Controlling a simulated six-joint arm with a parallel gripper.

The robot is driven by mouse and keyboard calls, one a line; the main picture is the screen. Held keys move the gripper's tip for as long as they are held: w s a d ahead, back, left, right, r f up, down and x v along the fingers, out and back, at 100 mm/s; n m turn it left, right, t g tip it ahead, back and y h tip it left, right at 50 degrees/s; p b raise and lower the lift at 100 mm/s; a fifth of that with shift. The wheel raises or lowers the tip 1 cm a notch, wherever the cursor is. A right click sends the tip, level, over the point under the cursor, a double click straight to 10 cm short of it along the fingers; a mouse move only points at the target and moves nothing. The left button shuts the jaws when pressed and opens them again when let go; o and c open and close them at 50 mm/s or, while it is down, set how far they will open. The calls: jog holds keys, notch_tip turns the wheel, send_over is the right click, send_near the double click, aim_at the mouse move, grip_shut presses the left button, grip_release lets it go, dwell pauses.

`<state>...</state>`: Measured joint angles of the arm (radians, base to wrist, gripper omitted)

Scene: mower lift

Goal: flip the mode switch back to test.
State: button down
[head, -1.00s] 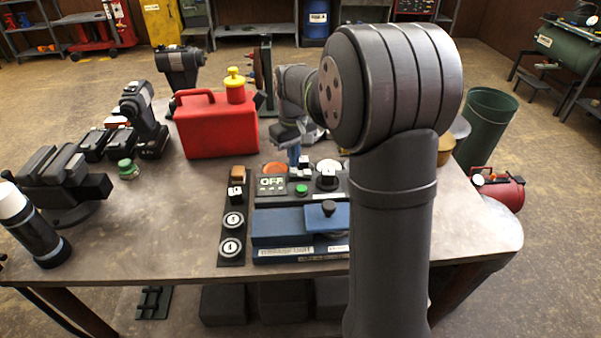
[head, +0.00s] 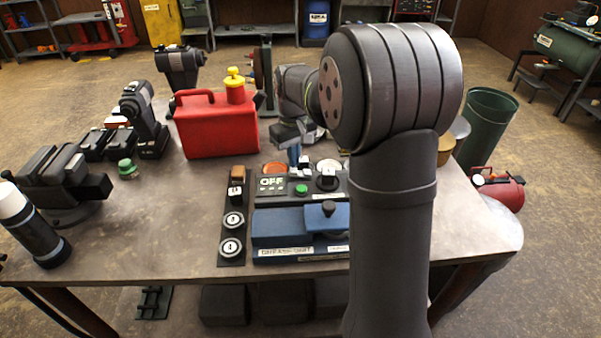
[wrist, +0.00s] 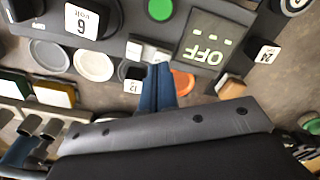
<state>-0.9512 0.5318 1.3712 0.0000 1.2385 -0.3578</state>
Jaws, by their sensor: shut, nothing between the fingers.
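The tester box (head: 332,180) stands on the table, with a lit display (head: 272,184) reading OFF, a green button (head: 301,190) and a dial knob (head: 327,180). A small white switch (head: 304,162) sits at the box's far edge; in the wrist view the white switch (wrist: 147,51) lies between display and dial, and seems to be the mode switch. My gripper (head: 294,160) is shut and empty, its blue fingertips (wrist: 158,70) pointing down right beside the switch. I cannot tell whether they touch it. The switch's labels are not readable.
An orange disc (wrist: 182,82) and pale discs (wrist: 93,65) lie behind the box. A blue fixture (head: 283,227) stands in front, a strip with numbered tiles (head: 232,240) at left. A red fuel can (head: 215,125) stands behind left.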

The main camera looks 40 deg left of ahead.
jog(key=shift+f, duration=1.05)
dwell(0.9)
jog(key=shift+r, duration=3.55)
jog(key=shift+r, duration=0.1)
notch_tip(320, 180, up, 12)
jog(key=f, duration=0.1)
send_over(294, 170)
jog(key=shift+r, duration=0.25)
jog(key=w+d, duration=0.9)
jog(key=d, duration=0.5)
jog(key=shift+d, duration=0.25)
jog(key=shift+w, duration=0.1)
